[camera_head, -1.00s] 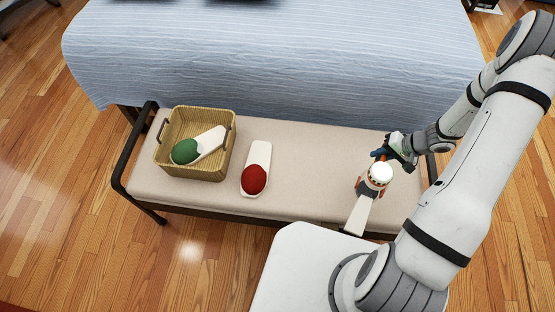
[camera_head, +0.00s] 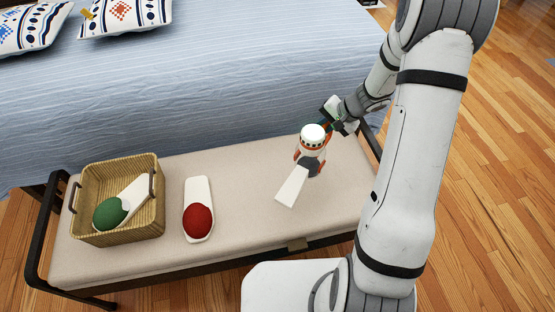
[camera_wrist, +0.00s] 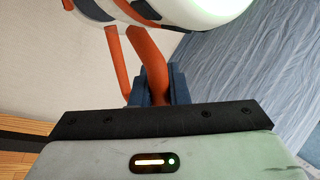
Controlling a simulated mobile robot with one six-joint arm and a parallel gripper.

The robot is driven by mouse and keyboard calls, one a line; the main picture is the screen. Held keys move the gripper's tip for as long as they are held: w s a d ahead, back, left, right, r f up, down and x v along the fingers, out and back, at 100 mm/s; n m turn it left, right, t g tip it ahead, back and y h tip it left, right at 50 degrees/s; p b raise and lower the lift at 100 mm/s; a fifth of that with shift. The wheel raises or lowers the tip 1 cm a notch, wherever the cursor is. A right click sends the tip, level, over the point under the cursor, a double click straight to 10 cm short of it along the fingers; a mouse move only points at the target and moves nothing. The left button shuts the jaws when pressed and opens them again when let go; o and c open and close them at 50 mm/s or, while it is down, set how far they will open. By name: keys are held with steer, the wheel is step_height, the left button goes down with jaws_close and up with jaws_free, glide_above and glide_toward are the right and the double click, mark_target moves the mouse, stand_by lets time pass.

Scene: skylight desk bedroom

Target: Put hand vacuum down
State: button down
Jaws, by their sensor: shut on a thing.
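The hand vacuum (camera_head: 312,146), white and grey with orange parts, is at the right part of the beige bench (camera_head: 255,195) in the head view. Its white nozzle points down and toward the front left. My gripper (camera_head: 333,122) is at its back right side. In the wrist view, my gripper (camera_wrist: 155,95) is shut on the orange handle of the hand vacuum (camera_wrist: 150,50), whose white body fills the top. I cannot tell whether the vacuum touches the cushion.
On the bench, a wicker basket (camera_head: 85,190) holds a green and white thing (camera_head: 112,212). Next to it lies a red and white thing (camera_head: 198,218). The bed (camera_head: 210,80) with patterned pillows is behind. The bench between the red thing and the vacuum is clear.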

step_height(320, 180, down, 10)
steer(key=b, duration=0.6)
steer(key=c, duration=1.4)
jaws_free()
